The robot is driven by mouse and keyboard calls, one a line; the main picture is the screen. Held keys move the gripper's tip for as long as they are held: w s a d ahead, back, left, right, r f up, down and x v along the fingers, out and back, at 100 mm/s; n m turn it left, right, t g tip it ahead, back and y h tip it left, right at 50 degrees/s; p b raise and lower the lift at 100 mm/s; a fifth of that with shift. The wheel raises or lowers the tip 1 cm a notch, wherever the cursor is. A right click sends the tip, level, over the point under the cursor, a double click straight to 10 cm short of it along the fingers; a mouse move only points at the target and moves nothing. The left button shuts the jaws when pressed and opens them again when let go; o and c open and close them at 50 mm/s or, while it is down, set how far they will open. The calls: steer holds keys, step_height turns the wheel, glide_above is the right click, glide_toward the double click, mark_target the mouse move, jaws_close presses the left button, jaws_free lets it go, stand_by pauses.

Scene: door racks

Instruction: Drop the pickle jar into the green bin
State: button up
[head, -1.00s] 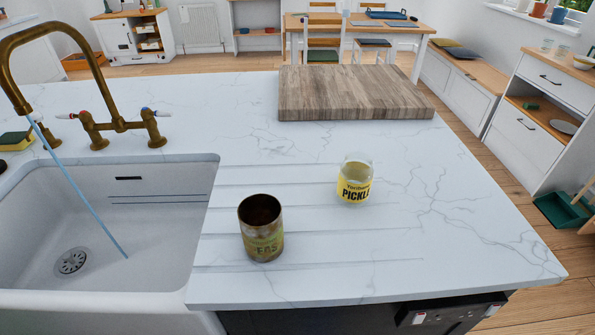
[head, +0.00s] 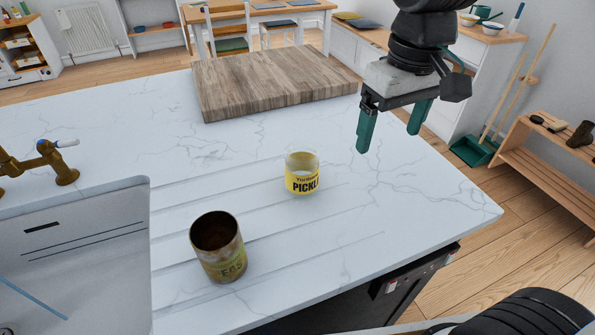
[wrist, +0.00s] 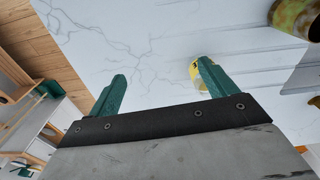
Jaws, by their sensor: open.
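The pickle jar (head: 302,174), clear glass with a yellow label, stands upright on the white marble worktop. In the wrist view the jar (wrist: 194,72) shows partly behind one green finger. My gripper (head: 393,132) is open and empty, above the worktop to the right of the jar and apart from it. In the wrist view its two green fingers (wrist: 160,85) are spread. I see no green bin for certain; a green dustpan-like thing (head: 472,150) stands on the floor at the right.
A rusty tin can (head: 218,248) stands left of the jar; it also shows in the wrist view (wrist: 292,16). A wooden board (head: 270,80) lies at the back of the worktop (head: 400,200). A sink (head: 70,250) is at the left. A wooden bench (head: 540,165) stands at the right.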

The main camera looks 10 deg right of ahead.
mark_target(301, 142)
steer(key=w+a+f+n, duration=0.3)
steer(key=w+a, duration=0.5)
steer(key=a, duration=0.4)
steer(key=shift+n+g, duration=0.3)
steer(key=f, duration=0.7)
steer(key=shift+s+a+f, duration=0.2)
steer(key=shift+a+f, duration=0.1)
steer(key=shift+a, duration=0.05)
steer(key=shift+c, duration=0.3)
steer(key=c, duration=1.5)
steer(key=shift+r, duration=0.6)
steer(key=shift+c, duration=0.2)
steer(key=r, duration=0.1)
steer(key=s+r, duration=0.1)
steer(key=shift+a+r, duration=0.2)
steer(key=shift+r, duration=0.1)
steer(key=s+a, duration=0.2)
steer(key=s, duration=0.5)
steer(key=s+a+r, duration=0.1)
steer(key=s+a, duration=0.2)
steer(key=s, duration=0.4)
steer(key=shift+r, duration=0.15)
